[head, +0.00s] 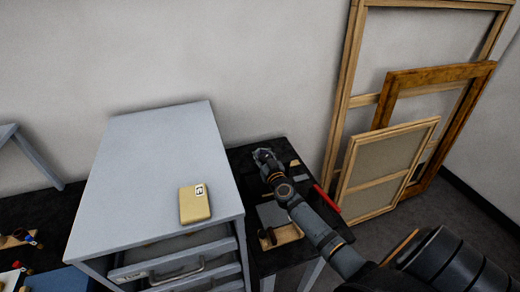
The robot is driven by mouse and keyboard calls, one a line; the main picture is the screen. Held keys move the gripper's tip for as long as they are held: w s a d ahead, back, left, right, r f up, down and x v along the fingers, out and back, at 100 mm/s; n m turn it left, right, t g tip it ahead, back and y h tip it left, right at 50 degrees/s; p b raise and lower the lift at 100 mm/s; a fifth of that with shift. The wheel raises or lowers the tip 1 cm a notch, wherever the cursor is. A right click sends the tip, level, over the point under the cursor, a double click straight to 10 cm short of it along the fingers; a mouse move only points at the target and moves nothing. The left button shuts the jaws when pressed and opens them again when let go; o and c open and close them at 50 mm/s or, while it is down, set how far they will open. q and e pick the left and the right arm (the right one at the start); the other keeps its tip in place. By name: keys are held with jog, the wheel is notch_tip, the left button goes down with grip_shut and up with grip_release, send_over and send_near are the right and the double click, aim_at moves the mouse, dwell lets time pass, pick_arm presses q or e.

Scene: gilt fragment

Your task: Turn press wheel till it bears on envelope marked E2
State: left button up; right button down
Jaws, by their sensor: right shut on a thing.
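My right arm reaches in from the lower right over a dark table. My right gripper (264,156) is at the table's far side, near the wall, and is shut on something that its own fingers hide. I cannot make out the press wheel; it may be what the gripper covers. No envelope with a readable E2 mark shows. A grey flat plate (268,213) and a tan piece (288,234) with small dark items lie on the table, left of my forearm. My left gripper is not in view.
A grey drawer cabinet (150,150) stands left of the table, a gold item (195,206) with a small white label on top. A red bar (327,198) lies right of my arm. Wooden frames (390,165) lean on the wall at right. Small items lie far left.

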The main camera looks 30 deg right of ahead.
jog(key=m+g+h+p, duration=0.1)
jog(key=h+p, duration=0.1)
jog(key=m+h+p, duration=0.1)
jog(key=h, duration=0.1)
jog(key=d+m+g+h+p, duration=0.1)
jog(key=m+p, duration=0.1)
jog(key=shift+s+r+g+h+p, duration=0.1)
jog(key=shift+s+g+h+p, duration=0.2)
jog(key=shift+s+h, duration=0.1)
jog(key=shift+s+d+f+m+g+h+p, duration=0.1)
jog(key=shift+s+d+m+g+h+p, duration=0.1)
jog(key=shift+m+g+h, duration=0.45)
jog(key=shift+s+d+f+m+g+h+p, duration=0.15)
jog(key=shift+m+g+h+p, duration=0.1)
jog(key=shift+m+g+h, duration=0.4)
jog(key=shift+s+d+f+m+g+h+p, duration=0.1)
jog(key=shift+d+m+g+h+p, duration=0.1)
jog(key=shift+m+g+h, duration=0.45)
jog(key=c, duration=1.4)
grip_release()
jog(key=o, duration=0.3)
jog(key=shift+a+r+h, duration=0.1)
jog(key=shift+r+h, duration=0.15)
